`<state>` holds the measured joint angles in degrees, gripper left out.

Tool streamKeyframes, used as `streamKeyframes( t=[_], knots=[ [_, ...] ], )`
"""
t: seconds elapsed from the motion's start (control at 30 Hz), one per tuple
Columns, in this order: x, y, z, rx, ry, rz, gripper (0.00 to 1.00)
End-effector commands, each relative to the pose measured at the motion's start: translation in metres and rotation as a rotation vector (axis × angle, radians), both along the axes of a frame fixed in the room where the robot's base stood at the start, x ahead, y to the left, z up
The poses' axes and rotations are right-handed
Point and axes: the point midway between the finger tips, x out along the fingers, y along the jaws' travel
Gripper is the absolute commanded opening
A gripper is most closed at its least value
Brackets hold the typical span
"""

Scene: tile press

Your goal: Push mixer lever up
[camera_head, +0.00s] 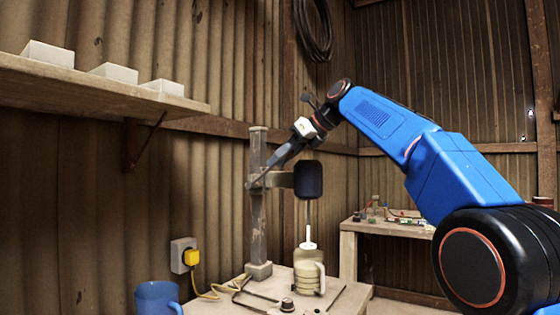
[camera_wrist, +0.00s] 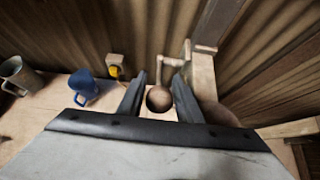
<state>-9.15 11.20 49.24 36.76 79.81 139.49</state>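The mixer stands on the table, with a grey upright column (camera_head: 258,215) and a dark rounded head (camera_head: 308,179) on a side arm. My gripper (camera_head: 262,178) is beside the upper column, reaching down from the right, and hides most of the lever in the head view. In the wrist view the lever's round brown knob (camera_wrist: 158,98) sits between the two fingers of my gripper (camera_wrist: 159,82). The fingers are apart, with narrow gaps beside the knob. A thin bar runs from the knob toward the column (camera_wrist: 202,75).
A white bottle-like container (camera_head: 308,258) stands under the mixer head. A blue mug (camera_head: 157,298) is at the table's front left; a grey mug (camera_wrist: 18,75) shows in the wrist view. A yellow plug (camera_head: 191,258) is on the wall. A shelf (camera_head: 90,88) holds white blocks at upper left.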

Motion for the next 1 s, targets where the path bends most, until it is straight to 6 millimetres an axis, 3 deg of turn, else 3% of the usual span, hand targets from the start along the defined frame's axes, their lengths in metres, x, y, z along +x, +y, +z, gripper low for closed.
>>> streamKeyframes(
  t=[0.7,1.0],
  knots=[
    [-0.056,-0.087,0.078,0.0,-0.004,-0.004,0.32],
    [-0.073,-0.111,0.099,0.001,-0.003,-0.001,0.32]
  ],
)
